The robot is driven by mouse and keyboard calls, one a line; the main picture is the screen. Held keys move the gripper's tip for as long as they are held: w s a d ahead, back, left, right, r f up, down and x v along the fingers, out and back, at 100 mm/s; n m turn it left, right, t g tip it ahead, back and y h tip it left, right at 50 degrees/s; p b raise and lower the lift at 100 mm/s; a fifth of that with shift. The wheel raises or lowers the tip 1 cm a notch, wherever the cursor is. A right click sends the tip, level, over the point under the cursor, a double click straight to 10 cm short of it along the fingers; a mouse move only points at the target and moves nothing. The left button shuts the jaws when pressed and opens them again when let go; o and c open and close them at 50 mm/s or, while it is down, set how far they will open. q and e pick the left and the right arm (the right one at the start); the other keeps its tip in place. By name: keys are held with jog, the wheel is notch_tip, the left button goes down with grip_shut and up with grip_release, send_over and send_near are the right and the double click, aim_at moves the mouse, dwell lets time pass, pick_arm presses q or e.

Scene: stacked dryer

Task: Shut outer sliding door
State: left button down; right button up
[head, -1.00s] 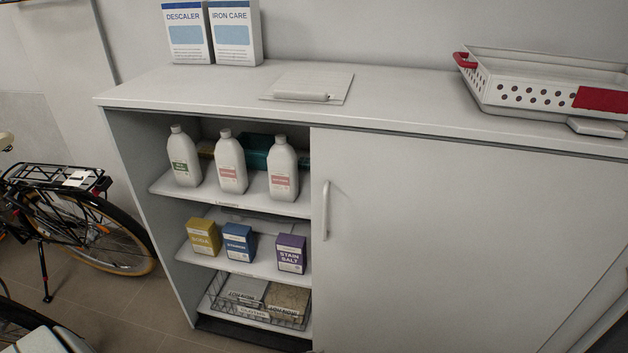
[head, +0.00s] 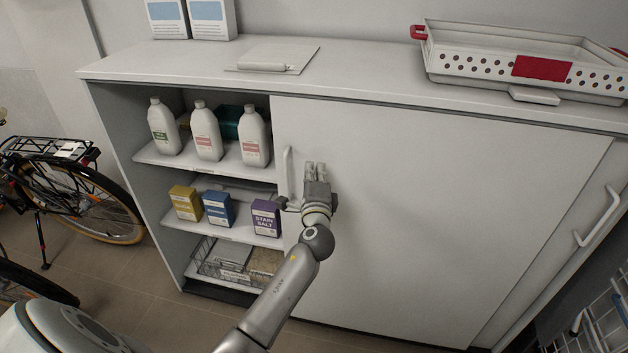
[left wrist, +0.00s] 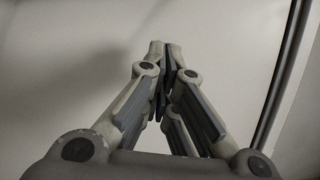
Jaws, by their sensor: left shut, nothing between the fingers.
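The white cabinet has a large sliding door panel (head: 440,210) over its middle and right, with a pale vertical bar handle (head: 288,174) at its left edge. The left bay is open. A second panel strip (head: 608,190) with its own handle (head: 600,216) shows past the large panel's right edge. My left gripper (head: 315,166) is in front of the large panel, just right of its handle. Its fingers are shut and empty, also in the left wrist view (left wrist: 162,46), with the pale surface behind them. I cannot tell whether the fingers touch the panel. My right gripper is out of view.
White bottles (head: 206,132) and small boxes (head: 217,208) stand on the open bay's shelves, above a wire basket (head: 210,262). A white perforated basket (head: 470,66) sits on the cabinet top (head: 340,68). A bicycle (head: 70,195) stands at left.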

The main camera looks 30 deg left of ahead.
aim_at(300, 151)
pick_arm(q)
jog(key=x, duration=0.3)
jog(key=shift+w+a, duration=0.1)
jog(key=shift+w, duration=0.05)
jog(key=shift+s+a+r+p, duration=0.15)
jog(key=shift+s+a+p, duration=0.1)
jog(key=shift+a+p, duration=0.25)
jog(key=shift+s+a+r+p, duration=0.2)
jog(key=shift+a+p, duration=0.1)
jog(key=shift+a, duration=0.4)
jog(key=shift+s+a, duration=0.3)
jog(key=shift+a, duration=0.2)
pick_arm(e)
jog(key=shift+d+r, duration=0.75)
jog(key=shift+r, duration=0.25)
pick_arm(q)
jog(key=shift+a, duration=0.1)
